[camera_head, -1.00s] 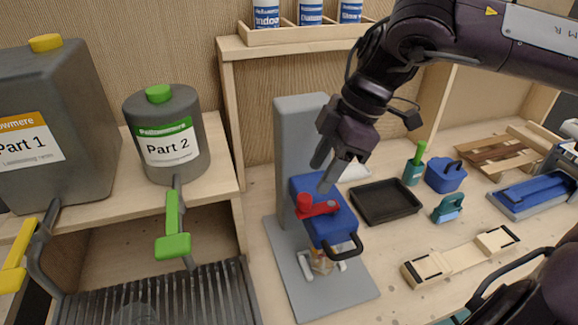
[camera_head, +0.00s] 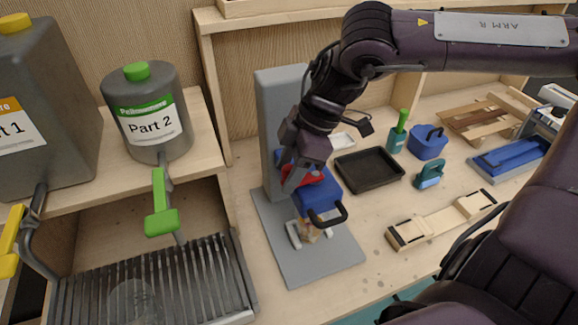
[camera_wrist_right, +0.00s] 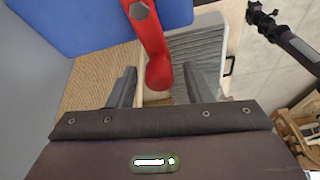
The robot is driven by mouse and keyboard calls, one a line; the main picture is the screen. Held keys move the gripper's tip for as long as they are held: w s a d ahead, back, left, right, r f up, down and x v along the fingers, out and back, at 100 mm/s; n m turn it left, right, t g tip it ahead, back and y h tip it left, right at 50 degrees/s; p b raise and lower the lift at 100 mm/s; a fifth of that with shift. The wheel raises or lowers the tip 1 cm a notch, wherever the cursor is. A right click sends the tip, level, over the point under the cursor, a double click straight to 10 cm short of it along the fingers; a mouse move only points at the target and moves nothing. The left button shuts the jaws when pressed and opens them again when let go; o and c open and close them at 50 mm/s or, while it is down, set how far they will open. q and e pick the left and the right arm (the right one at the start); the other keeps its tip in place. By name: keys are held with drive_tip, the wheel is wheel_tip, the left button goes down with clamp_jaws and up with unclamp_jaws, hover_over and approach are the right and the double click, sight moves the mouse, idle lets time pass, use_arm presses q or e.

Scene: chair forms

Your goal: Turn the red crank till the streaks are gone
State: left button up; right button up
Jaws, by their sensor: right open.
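The red crank (camera_head: 302,176) sits on top of the blue head (camera_head: 322,197) of a grey stand (camera_head: 279,100). My right gripper (camera_head: 289,184) is at the crank, hiding part of it in the head view. In the right wrist view, the crank's red arm (camera_wrist_right: 146,30) comes down from the top and its rounded knob end lies between my two open fingers (camera_wrist_right: 158,88). Gaps show on both sides of the knob. A small clear cup with amber contents (camera_head: 309,231) stands under the blue head; any streaks are too small to tell. My left gripper is not in view.
A black tray (camera_head: 369,172), a teal clamp-like tool (camera_head: 430,173) and a blue container (camera_head: 427,141) lie right of the stand. A ribbed grate (camera_head: 160,283) and the Part 2 jug (camera_head: 146,110) are on the left. A wooden form (camera_head: 440,222) lies front right.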

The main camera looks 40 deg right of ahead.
drive_tip(key=c, duration=1)
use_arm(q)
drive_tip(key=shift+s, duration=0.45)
